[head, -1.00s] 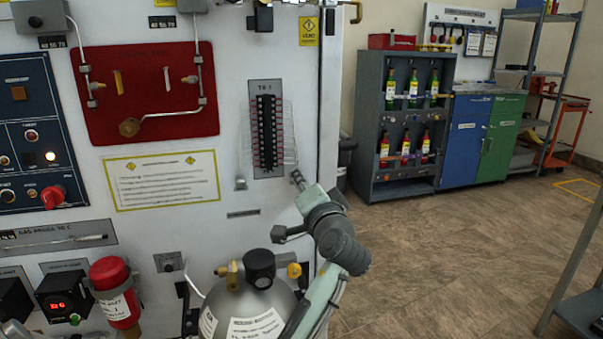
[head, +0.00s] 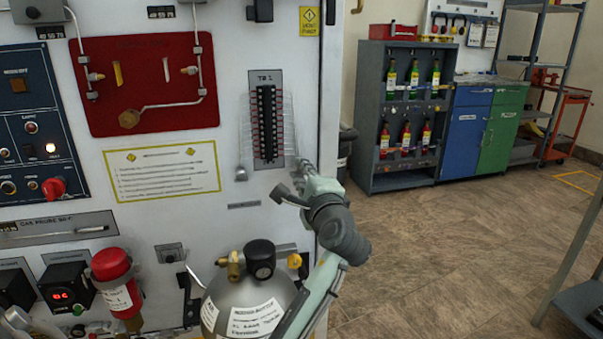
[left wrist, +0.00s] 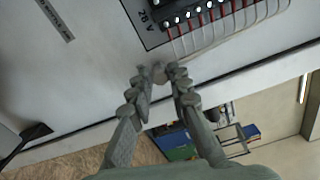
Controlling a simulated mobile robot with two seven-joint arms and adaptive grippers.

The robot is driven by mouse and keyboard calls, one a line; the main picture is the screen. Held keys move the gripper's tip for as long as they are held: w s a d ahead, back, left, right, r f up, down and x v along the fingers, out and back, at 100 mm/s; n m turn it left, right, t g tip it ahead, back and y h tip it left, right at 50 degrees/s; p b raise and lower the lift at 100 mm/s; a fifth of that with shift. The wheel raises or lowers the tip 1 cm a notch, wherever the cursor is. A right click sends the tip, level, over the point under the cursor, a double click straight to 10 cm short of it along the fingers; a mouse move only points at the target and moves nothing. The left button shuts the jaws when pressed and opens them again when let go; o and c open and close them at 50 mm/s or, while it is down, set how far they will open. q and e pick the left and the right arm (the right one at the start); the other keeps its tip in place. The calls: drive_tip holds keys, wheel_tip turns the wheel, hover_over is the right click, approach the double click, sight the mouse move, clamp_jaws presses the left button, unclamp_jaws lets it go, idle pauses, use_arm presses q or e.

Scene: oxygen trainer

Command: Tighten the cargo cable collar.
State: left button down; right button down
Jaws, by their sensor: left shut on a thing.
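The white panel carries a dark terminal strip (head: 266,122) marked TB 1, with pale cables fanning out on both sides. My left gripper (head: 298,168) is at the lower right end of the cable fan, against the panel. In the left wrist view its fingertips (left wrist: 160,72) are closed around a small grey piece below the cable ends. This looks like the cable collar, mostly hidden by the fingers. A similar grey piece (head: 241,173) sits at the lower left of the strip, apart from the gripper.
A steel gas cylinder (head: 250,300) with a black knob stands below the strip, close to my left arm. A red cylinder (head: 116,285) is at lower left. A grey cabinet (head: 372,110) with bottles stands behind. The floor (head: 440,240) at right is clear.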

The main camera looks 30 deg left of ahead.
use_arm(q)
drive_tip(key=shift+m, duration=0.3)
drive_tip(key=c, duration=1.4)
unclamp_jaws()
drive_tip(key=v, duration=0.7)
drive_tip(key=shift+s+d, duration=0.1)
drive_tip(key=shift+d, duration=0.15)
